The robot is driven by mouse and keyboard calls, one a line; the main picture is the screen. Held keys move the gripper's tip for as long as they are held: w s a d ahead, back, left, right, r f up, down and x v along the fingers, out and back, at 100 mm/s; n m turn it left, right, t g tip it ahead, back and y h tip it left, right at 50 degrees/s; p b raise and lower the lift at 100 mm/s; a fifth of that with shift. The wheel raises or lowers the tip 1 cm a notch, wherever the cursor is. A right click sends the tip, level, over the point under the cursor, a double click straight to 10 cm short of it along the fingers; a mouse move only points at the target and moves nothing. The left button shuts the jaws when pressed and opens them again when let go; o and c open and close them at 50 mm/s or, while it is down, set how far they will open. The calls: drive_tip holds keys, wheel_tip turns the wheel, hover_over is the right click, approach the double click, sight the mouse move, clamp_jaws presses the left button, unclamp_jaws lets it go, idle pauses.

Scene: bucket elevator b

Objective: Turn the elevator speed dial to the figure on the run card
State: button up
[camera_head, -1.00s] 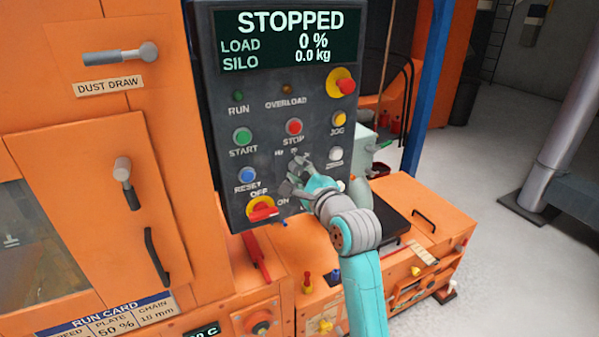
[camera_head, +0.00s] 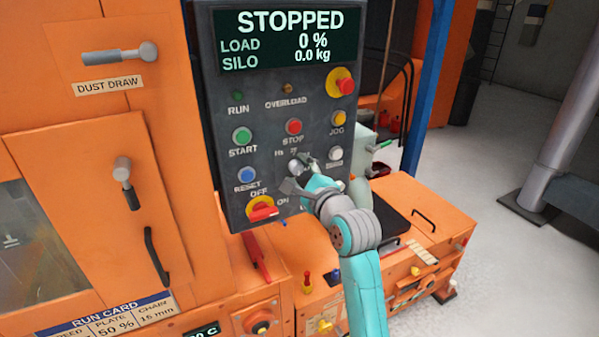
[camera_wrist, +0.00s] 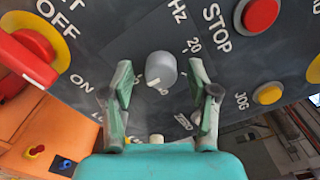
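The speed dial (camera_wrist: 161,70) is a round grey knob with a white pointer mark, on the dark control panel (camera_head: 225,110). In the wrist view its pointer faces down and slightly left. "Hz" and "20" are printed near it; a figure below the knob is too small to read. My gripper (camera_wrist: 161,84) is open, one finger on each side of the knob, with gaps visible on both sides. In the head view my gripper (camera_head: 297,178) covers most of the dial.
The panel screen (camera_head: 290,38) reads STOPPED, load 0 %. A red emergency knob (camera_head: 345,86) is at the upper right.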

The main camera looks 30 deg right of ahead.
drive_tip(key=shift+s, duration=0.15)
drive_tip(key=s, duration=1.1)
drive_tip(key=shift+s, duration=0.35)
drive_tip(key=shift+f, duration=0.1)
drive_tip(key=s+a+f+n+g+h, duration=0.1)
drive_tip(key=s+a+f+n, duration=0.3)
drive_tip(key=s+f, duration=0.55)
drive_tip(key=s+a+f+n+g, duration=0.1)
drive_tip(key=s+a+f+n, duration=0.1)
drive_tip(key=s+f+n, duration=0.75)
drive_tip(key=s+a+f+n, duration=0.1)
drive_tip(key=s+f+n, duration=0.1)
drive_tip(key=s, duration=0.5)
drive_tip(key=s+a+f+n, duration=0.1)
drive_tip(key=s+f+n, duration=0.1)
drive_tip(key=s+n, duration=0.3)
drive_tip(key=s+a+f+n+g+y, duration=0.1)
drive_tip(key=s+f+n, duration=0.1)
drive_tip(key=s, duration=0.9)
drive_tip(key=shift+a+n, duration=0.2)
drive_tip(key=shift+n, duration=0.65)
